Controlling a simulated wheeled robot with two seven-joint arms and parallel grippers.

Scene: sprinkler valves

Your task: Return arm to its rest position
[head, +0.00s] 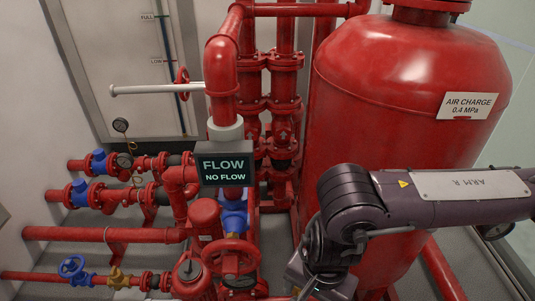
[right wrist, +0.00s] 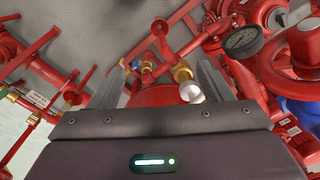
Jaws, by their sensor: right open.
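My right arm (head: 440,197), dark purple and marked ARM R, comes in from the right of the head view. It crosses in front of the large red tank and bends down at the elbow near the picture's middle. My right gripper (right wrist: 163,76) shows in the right wrist view with its two grey fingers apart. No object shows clamped between them; red pipework and brass fittings lie beyond. In the head view its fingertips are hard to make out at the bottom edge. My left gripper is not in view.
A red tank (head: 400,85) stands behind my right arm. A FLOW / NO FLOW display (head: 224,171), a red handwheel (head: 231,258) and a blue handwheel (head: 72,267) are to the left. A round gauge (right wrist: 243,41) is close to the right finger. Grey floor shows among the pipes.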

